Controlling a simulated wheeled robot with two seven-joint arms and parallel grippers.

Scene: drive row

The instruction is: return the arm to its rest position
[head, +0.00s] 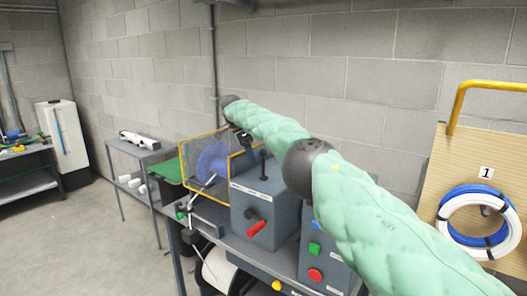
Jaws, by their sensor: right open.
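My right arm, in pale green padding with dark round joints, reaches in from the lower right across the bench. My right gripper (243,139) is a small dark shape below the far end of the forearm, in front of the guarded machine. It is open, with nothing seen in it. The arm hides part of it and part of the machinery behind. My left gripper is not in view.
A bench bears a yellow-framed guard (181,162), a grey box with a red-handled lever (256,229) and a control box with green and red buttons (314,249). A pegboard (450,180) with hose coils stands right. Open floor (85,240) lies left.

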